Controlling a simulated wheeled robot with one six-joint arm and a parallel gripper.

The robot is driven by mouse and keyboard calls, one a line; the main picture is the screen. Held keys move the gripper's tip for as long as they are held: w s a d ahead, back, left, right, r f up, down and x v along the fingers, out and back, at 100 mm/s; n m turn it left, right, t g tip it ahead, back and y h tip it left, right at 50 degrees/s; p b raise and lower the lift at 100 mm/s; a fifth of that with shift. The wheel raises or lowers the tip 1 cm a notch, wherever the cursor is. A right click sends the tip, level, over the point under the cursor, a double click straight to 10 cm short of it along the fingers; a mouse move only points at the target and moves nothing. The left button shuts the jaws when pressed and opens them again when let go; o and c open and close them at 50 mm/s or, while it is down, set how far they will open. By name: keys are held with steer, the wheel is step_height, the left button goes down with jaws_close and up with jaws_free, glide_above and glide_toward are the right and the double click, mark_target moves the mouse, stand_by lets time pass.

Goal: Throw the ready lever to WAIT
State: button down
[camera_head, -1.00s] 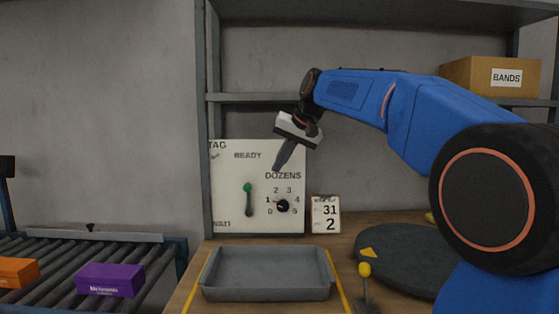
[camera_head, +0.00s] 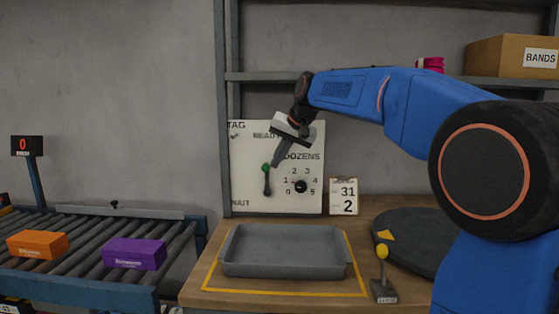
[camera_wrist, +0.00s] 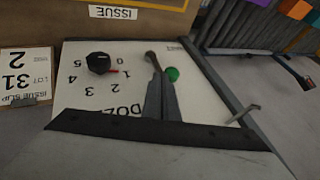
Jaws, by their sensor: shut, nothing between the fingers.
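The ready lever (camera_head: 267,182) is on a white panel (camera_head: 240,190) at the back of the bench. Its green knob (camera_head: 265,167) is at the upper end, with READY above it and WAIT at the panel's lower left. My gripper (camera_head: 275,165) is shut and empty, pointing down and left, with its tips just right of the green knob in the head view. In the wrist view the panel appears upside down, and the shut fingers (camera_wrist: 158,78) are beside the green knob (camera_wrist: 172,74). I cannot tell whether they touch it.
A dial (camera_head: 300,186) is right of the lever, and an issue slip (camera_head: 344,196) is beside the panel. A grey tray (camera_head: 285,270), a yellow-knobbed lever (camera_head: 382,252) and a dark turntable (camera_head: 415,238) are in front. A conveyor (camera_head: 85,265) with boxes is at left.

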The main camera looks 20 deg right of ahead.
steer(key=shift+a, duration=0.1)
steer(key=shift+w+a+r+n+g+h, duration=0.2)
steer(key=shift+a+h, duration=0.25)
steer(key=shift+a, duration=0.15)
steer(key=shift+w+a+r+n+g+h, duration=0.1)
steer(key=shift+w+a+g+h, duration=0.1)
steer(key=shift+a+h, duration=0.35)
steer(key=shift+w+a+f+n+g+h, duration=0.15)
steer(key=shift+w+a+f+g+h, duration=0.3)
steer(key=shift+a, duration=0.85)
steer(key=shift+w+a+f+n+h, duration=0.15)
steer(key=shift+w+a+h, duration=0.4)
steer(key=shift+a, duration=0.75)
steer(key=shift+w+a+f+n+g+h, duration=0.1)
steer(key=shift+w+a+f+g+h, duration=0.2)
steer(key=shift+a+h, duration=0.7)
steer(key=shift+a+f+y, duration=0.1)
steer(key=shift+a+y, duration=0.2)
steer(key=v, duration=1.2)
steer(key=shift+d+r, duration=0.3)
steer(key=shift+r, duration=0.15)
